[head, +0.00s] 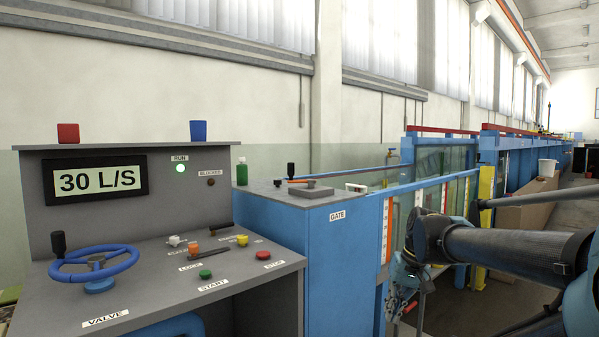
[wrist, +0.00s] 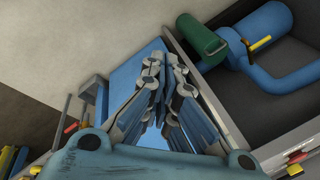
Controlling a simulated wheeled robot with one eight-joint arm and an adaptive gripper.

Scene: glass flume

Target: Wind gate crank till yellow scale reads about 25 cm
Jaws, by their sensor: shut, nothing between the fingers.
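The gate crank (head: 296,181), an orange arm with an upright black knob, sits on top of the blue cabinet labelled GATE (head: 337,250) in the head view. A tall yellow upright (head: 486,196) stands by the flume; I cannot read any figures on it or tell whether it is the yellow scale. My gripper (head: 400,303) hangs low in front of the flume, right of the cabinet and well apart from the crank. In the wrist view my gripper (wrist: 165,62) is shut and empty, its fingers together. The crank cannot be made out in the wrist view.
A grey console (head: 150,280) with a blue valve wheel (head: 95,268), buttons and a "30 L/S" display (head: 95,181) stands left of the cabinet. A green bottle (head: 242,172) stands behind. The wrist view shows a green cylinder (wrist: 201,40) and blue pipework (wrist: 265,30).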

